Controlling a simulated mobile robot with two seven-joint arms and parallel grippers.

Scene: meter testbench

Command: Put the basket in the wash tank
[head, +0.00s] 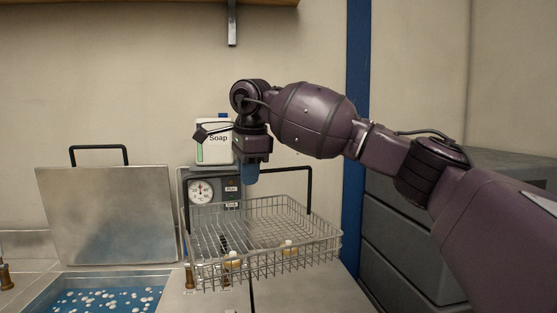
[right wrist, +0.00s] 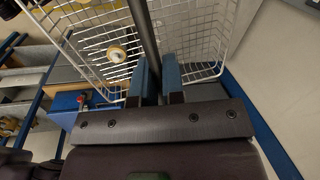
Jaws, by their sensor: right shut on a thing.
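My right gripper (head: 250,174) has blue fingertips and is shut on the dark handle of the wire basket (head: 320,236). In the right wrist view the gripper (right wrist: 159,80) has the handle bar between its two blue fingers, with the white wire basket (right wrist: 88,38) beyond. The tank is open, with blue liquid and white bubbles. Its metal lid (head: 105,215) stands upright behind it. My left gripper is out of view.
A gauge panel (head: 200,192) and a white soap bottle (head: 214,142) stand behind the basket. A brass fitting (head: 189,276) is between tank and basket; another (head: 6,277) is at far left. Grey drawers (head: 400,255) stand at right. A shelf bracket (head: 232,25) hangs above.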

